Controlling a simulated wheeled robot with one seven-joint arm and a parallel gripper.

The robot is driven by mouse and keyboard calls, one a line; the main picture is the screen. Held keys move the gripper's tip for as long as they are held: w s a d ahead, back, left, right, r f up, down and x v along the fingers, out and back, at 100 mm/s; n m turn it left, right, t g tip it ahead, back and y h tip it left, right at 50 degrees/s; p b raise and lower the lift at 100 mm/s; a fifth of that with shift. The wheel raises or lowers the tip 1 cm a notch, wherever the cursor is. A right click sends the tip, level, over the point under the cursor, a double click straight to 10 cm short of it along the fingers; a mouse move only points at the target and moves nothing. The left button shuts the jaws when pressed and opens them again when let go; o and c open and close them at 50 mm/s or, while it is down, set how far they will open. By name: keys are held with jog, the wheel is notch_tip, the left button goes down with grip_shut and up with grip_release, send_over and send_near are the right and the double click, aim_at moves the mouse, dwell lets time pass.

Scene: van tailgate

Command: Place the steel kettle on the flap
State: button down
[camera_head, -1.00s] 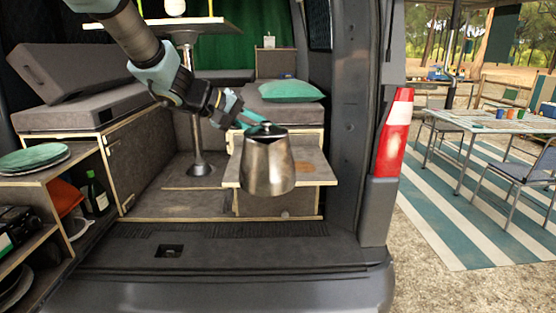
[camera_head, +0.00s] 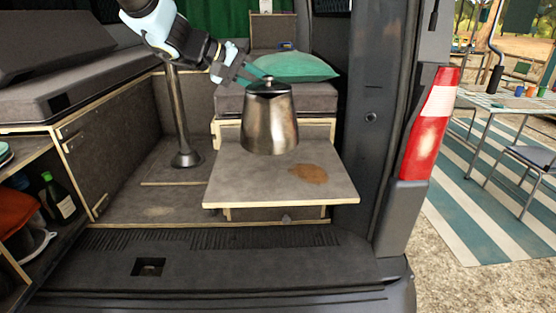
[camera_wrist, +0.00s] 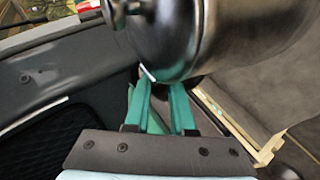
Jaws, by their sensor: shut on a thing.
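The steel kettle (camera_head: 270,122) hangs upright from my gripper (camera_head: 252,78), which is shut on it near the top. In the wrist view the kettle (camera_wrist: 215,40) fills the upper middle, with the teal fingers (camera_wrist: 160,105) against it; the exact grip point is hidden. The flap (camera_head: 240,188) is a grey board with a pale wooden edge, jutting from the bench front. In the head view the kettle is in front of the flap's back part. The kettle's base looks apart from the flap, but the height is hard to tell.
A brown stain (camera_head: 309,174) marks the flap right of centre. A green pillow (camera_head: 297,66) lies on the cushion behind. A table post (camera_head: 180,115) stands left of the flap. The van's door pillar (camera_head: 372,120) is close on the right. A dark bottle (camera_head: 59,199) stands in the left shelf.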

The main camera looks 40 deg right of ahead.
jog(key=d+f+b, duration=0.3)
jog(key=f+b, duration=0.1)
jog(key=f, duration=0.5)
jog(key=shift+w+d+f, duration=0.25)
jog(key=shift+d+f, duration=0.05)
jog(key=shift+f, duration=0.05)
jog(key=c, duration=0.8)
grip_release()
jog(key=shift+f, duration=0.15)
jog(key=shift+o, duration=0.2)
